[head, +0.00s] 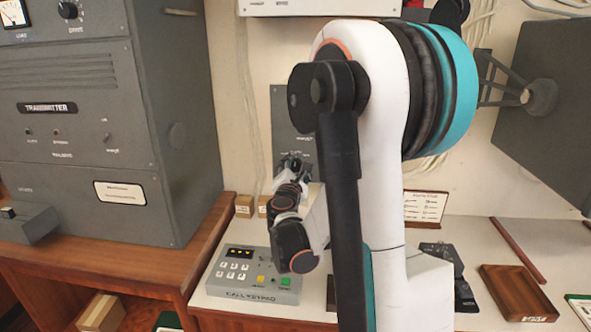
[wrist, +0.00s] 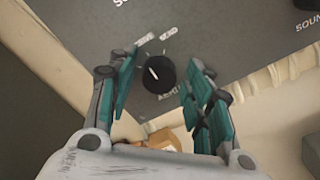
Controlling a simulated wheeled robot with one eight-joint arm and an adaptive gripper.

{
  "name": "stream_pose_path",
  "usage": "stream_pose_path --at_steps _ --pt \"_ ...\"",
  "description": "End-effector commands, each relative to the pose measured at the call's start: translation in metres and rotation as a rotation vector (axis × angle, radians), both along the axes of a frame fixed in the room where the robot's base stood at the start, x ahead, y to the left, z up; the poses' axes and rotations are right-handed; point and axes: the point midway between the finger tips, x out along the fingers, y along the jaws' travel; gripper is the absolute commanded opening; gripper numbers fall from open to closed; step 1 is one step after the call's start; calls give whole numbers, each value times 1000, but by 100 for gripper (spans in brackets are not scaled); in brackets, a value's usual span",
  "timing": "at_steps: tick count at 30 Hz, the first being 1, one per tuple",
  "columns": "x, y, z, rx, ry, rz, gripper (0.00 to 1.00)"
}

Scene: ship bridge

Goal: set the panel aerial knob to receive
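The dark grey panel (wrist: 215,30) fills the upper part of the wrist view. Its black round aerial knob (wrist: 160,75) has a white pointer line angled toward the upper left. Small white position labels sit above the knob, too blurred to read surely; lettering below it is partly covered. My gripper (wrist: 163,66) is open, with a teal-padded finger on each side of the knob and visible gaps to both. In the head view the wall panel (head: 283,108) stands behind my gripper (head: 292,166), and my arm hides part of it; the knob cannot be made out there.
Another black knob (wrist: 306,3) sits at the wrist view's upper right. In the head view, a call system box (head: 228,283) lies on the desk below. Small cardboard boxes (head: 244,206) stand by the wall. The transmitter cabinet (head: 85,160) is left; a wooden tray (head: 541,314) is right.

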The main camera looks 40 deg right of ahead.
Motion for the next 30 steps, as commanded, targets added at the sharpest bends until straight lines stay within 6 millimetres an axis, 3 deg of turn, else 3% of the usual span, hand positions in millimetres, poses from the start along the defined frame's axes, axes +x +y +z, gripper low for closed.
stream_pose_path --at_steps 13,30 --pt "-6 7 0 0 0 0 51" --pt "-70 83 0 0 0 1 51"
